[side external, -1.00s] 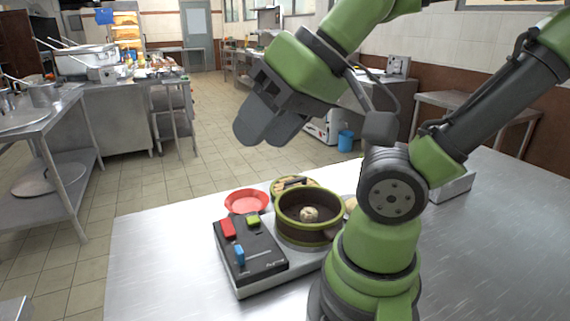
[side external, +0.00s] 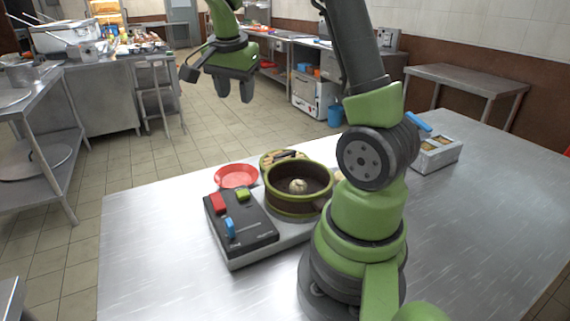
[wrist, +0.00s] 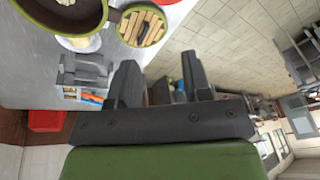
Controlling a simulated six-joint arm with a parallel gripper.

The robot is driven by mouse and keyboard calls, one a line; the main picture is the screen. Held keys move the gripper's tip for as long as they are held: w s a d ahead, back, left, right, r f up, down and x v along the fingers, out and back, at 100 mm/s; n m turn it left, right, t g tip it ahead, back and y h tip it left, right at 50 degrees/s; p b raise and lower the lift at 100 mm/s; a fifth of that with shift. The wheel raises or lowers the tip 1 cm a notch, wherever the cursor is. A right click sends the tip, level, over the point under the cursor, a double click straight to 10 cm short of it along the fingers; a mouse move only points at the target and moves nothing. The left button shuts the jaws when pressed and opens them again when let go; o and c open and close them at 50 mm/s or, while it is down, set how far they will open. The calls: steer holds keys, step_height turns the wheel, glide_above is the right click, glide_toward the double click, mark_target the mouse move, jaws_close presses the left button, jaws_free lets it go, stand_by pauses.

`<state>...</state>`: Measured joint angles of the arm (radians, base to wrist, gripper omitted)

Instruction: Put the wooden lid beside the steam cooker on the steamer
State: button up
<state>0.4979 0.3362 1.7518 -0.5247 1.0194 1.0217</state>
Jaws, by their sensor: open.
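The wooden lid (side external: 281,156), round with light slats and a green rim, lies behind the steamer, partly hidden by it. It shows at the top of the wrist view (wrist: 142,27). The steamer (side external: 299,205) is a round brown pot with green bands, open on top, with a pale bun (side external: 298,186) inside. It stands on a cooker base with a black panel (side external: 241,222) carrying red, green and blue controls. My gripper (side external: 234,88) is open and empty, high above and beyond the lid, fingers pointing down; they also show in the wrist view (wrist: 160,80).
A red bowl (side external: 236,176) sits left of the lid. A white dish with food (wrist: 78,43) is beside the steamer in the wrist view. A grey metal box (side external: 437,156) with a blue item on it stands at the back right. The left front of the table is clear.

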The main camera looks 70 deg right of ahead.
steer(key=s+d+f+m+g, duration=0.25)
steer(key=d+f+m, duration=0.25)
steer(key=d+f, duration=0.45)
steer(key=m+g, duration=0.2)
glide_above(285, 153)
steer(key=w+a, duration=0.1)
steer(key=a, duration=0.1)
steer(key=shift+t, duration=0.25)
step_height(285, 153, down, 6)
steer(key=shift+w+f, duration=0.1)
steer(key=shift+w, duration=0.05)
steer(key=x, duration=0.5)
steer(key=shift+w+f, duration=0.2)
steer(key=shift+f, duration=0.2)
jaws_close()
